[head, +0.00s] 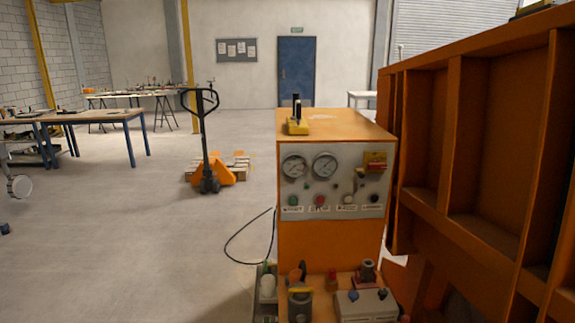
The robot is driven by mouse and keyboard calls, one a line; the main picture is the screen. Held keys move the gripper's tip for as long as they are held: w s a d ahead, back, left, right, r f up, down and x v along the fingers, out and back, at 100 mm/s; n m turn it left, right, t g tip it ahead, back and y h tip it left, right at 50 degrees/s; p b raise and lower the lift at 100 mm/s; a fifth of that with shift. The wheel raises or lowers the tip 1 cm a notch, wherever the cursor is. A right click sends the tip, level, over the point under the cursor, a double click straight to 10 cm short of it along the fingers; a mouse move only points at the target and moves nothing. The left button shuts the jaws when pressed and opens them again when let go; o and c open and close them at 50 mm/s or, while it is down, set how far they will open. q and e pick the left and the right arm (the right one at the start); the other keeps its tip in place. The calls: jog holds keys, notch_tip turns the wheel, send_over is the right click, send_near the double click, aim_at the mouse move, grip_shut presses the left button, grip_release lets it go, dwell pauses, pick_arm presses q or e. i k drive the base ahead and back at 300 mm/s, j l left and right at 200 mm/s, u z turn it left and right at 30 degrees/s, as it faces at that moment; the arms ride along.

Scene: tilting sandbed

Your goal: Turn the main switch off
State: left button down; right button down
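An orange control cabinet (330,245) stands in the middle right of the head view, its grey panel (335,204) facing me. At the panel's upper right is a yellow plate with a red handle (376,167), which looks like the main switch. The handle looks roughly horizontal, but it is too small to read its marked position. Two round gauges (325,166) sit at the panel's upper left. Below them are a green button (292,200), a red button (320,201) and other small controls.
A yellow block with a black lever (297,123) stands on the cabinet top. Valves and fittings (300,298) crowd the cabinet's foot. A large ribbed orange wall (490,150) closes off the right side.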

aim_at(375, 164)
jog(key=i, duration=0.25)
jog(key=i+z, duration=0.15)
jog(key=z, duration=0.85)
